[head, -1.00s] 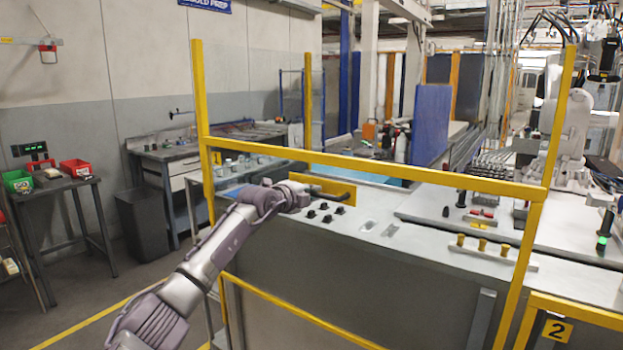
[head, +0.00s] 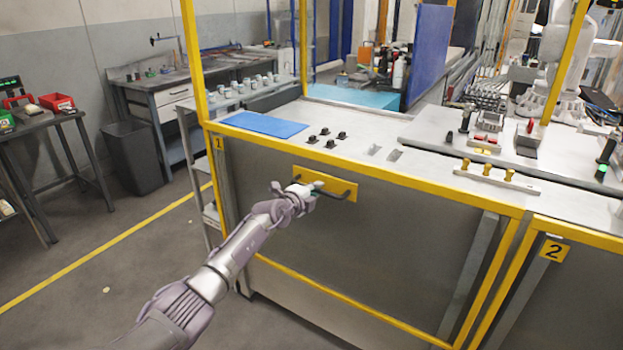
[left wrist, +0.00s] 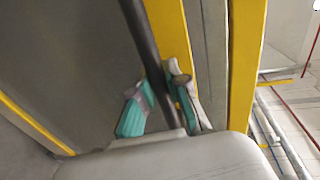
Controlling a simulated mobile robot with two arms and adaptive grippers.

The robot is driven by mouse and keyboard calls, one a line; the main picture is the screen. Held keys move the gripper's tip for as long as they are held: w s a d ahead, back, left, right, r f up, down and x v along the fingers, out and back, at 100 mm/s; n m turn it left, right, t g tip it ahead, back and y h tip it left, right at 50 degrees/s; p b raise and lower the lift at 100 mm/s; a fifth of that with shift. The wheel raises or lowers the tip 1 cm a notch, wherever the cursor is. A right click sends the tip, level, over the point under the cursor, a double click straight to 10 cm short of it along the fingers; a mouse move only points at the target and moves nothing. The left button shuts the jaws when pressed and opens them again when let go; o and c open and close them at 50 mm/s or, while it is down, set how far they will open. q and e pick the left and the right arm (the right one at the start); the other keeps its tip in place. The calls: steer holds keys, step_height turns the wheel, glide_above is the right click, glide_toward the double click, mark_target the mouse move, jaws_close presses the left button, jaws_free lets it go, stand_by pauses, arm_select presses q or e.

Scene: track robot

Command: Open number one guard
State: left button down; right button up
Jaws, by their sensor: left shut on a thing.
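The number one guard (head: 400,235) is a grey see-through panel in a yellow frame, marked with a "1" tag at its upper left. Its top rail sits about level with the worktop, so the space above the worktop is clear of the panel. A dark bar handle (head: 345,194) is on a yellow plate (head: 312,178) near the panel's top. My left gripper (head: 318,188) is shut on this handle. In the left wrist view the teal-padded fingers (left wrist: 160,103) lie on both sides of the dark handle bar (left wrist: 140,40). My right gripper is out of view.
Yellow posts (head: 193,60) stand at the worktop's corners. A blue mat (head: 262,125) and several black knobs lie on the worktop (head: 370,125). The number two guard (head: 575,290) is at the right. A bin (head: 132,157) and open floor are at the left.

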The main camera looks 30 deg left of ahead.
arm_select(q)
steer(key=shift+f, duration=0.25)
steer(key=c, duration=1.3)
jaws_free()
steer(key=shift+c, duration=0.2)
steer(key=shift+o, duration=1)
steer(key=shift+r, duration=0.15)
steer(key=shift+s, duration=0.1)
steer(key=d+v, duration=0.1)
steer(key=v, duration=1)
steer(key=shift+s+a, duration=0.4)
steer(key=shift+r, duration=0.1)
